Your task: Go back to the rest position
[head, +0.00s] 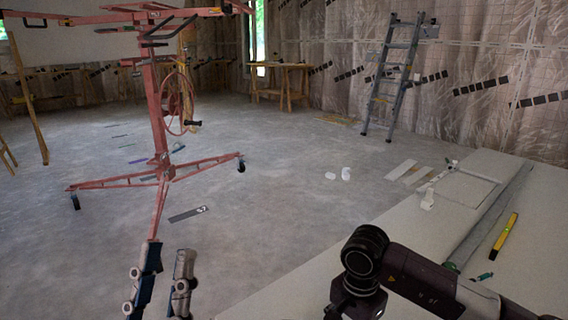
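My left gripper (169,250) rises from the bottom edge, left of centre. Its two fingers stand apart with bare floor showing between them, and it holds nothing. The red panel lift (157,115) stands on the floor ahead on the left, on splayed legs with casters. Its near leg runs down to just behind the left gripper's fingertips in the picture; I cannot tell whether they touch. My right arm (420,280) comes in from the lower right, with a dark joint over the light board surface. Its gripper is out of view.
A stepladder (393,80) leans near the back wall, and a wooden trestle table (281,84) stands at the back. The middle floor is mostly clear, with small white items (346,174).

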